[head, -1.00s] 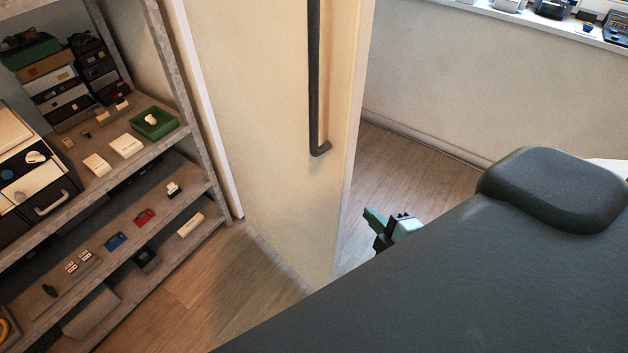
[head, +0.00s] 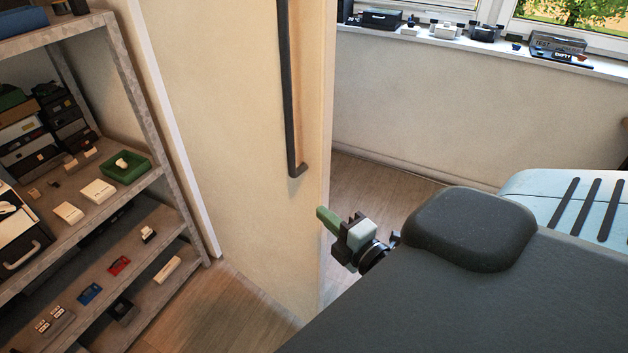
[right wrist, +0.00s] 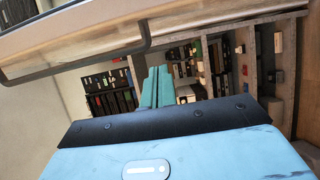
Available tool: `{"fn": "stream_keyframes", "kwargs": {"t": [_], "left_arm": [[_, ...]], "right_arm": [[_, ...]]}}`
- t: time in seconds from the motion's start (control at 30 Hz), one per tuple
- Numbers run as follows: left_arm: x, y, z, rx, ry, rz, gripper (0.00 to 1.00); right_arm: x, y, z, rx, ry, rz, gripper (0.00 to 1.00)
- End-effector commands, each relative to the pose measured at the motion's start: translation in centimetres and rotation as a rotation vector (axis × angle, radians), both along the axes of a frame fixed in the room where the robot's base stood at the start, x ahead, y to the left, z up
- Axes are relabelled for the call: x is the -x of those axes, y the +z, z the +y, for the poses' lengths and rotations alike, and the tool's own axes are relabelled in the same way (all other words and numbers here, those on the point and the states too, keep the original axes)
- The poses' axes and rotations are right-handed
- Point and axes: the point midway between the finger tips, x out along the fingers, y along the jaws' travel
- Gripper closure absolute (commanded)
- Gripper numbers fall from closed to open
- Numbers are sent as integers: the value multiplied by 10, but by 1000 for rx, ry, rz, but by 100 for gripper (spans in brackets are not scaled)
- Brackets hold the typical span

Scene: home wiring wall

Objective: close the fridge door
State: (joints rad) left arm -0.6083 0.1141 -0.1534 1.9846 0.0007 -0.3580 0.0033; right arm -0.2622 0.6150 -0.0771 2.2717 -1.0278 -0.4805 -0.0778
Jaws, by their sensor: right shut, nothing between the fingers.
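The fridge door (head: 235,150) is a tall cream panel in the middle of the head view, standing swung out into the room. A long dark bar handle (head: 287,90) runs down near its right edge; the handle also shows at the upper left of the right wrist view (right wrist: 147,36). My right gripper (head: 325,216) is shut and empty, its green fingers beside the door's right edge, below the handle's lower end. I cannot tell whether they touch the door. The fingers point away from the camera in the right wrist view (right wrist: 157,86). My left gripper is out of view.
A grey shelf rack (head: 135,90) with boxes, a green tray (head: 124,167) and small parts stands left of the door. A windowsill (head: 430,42) with devices runs along the back right. Wooden floor (head: 365,185) shows clear behind the door's edge.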

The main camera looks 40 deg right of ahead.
Motion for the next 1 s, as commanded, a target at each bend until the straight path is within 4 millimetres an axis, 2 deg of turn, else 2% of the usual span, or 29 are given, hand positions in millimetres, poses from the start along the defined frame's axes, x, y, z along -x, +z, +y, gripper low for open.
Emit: {"fn": "stream_keyframes", "kwargs": {"t": [0.03,0.2,0.57,0.8,1.0], "left_arm": [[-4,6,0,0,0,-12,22],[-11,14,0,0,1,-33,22],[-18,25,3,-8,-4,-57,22],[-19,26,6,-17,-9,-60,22],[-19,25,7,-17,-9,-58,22]], "right_arm": [[-8,5,0,2,1,-9,100],[-33,6,-2,1,1,-9,100],[-86,5,-4,2,0,-8,100],[-90,2,-35,2,0,-1,100],[-91,1,-42,1,1,0,100]]}}
